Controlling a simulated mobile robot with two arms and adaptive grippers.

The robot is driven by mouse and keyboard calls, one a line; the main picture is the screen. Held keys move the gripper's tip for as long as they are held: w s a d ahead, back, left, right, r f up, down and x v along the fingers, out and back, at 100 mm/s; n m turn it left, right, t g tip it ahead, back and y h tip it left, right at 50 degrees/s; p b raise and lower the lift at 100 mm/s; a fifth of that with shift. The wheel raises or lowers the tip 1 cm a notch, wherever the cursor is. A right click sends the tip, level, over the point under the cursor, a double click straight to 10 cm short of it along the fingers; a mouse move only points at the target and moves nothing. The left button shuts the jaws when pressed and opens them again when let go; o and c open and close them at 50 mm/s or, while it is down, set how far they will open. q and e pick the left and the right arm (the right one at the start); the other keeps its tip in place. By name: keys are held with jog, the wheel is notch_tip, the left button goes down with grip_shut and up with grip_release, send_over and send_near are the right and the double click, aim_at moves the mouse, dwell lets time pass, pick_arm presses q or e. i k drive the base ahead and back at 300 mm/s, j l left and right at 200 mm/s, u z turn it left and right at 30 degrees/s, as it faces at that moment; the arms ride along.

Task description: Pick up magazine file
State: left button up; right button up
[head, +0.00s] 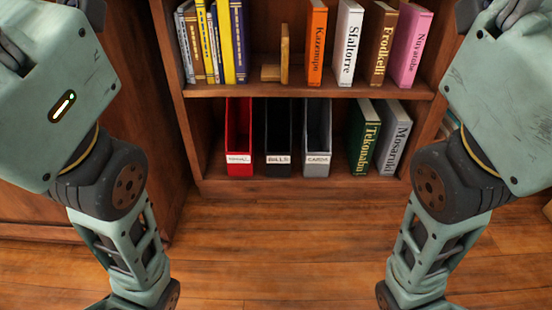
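Three magazine files stand upright side by side on the bottom shelf of the bookcase: a red one (239,140), a black one (278,140) and a grey one (317,140). Each has a white label low on its front; the black one's label seems to read "BILLS". No arm touches them. My two arms come in at the left and right sides and run down out of the picture. Both grippers are outside the view.
The bottom shelf (300,187) also holds a green book (362,137) and a grey book (393,138) leaning right of the files. The upper shelf (330,91) holds several books and a wooden bookend (284,58). The wooden floor (270,245) in front is clear.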

aim_at(278, 109)
jog(key=j+z, duration=0.15)
jog(key=j, duration=0.25)
jog(key=k+j+z, duration=0.2)
jog(key=j, duration=0.25)
jog(key=j+z, duration=0.15)
jog(key=j, duration=0.25)
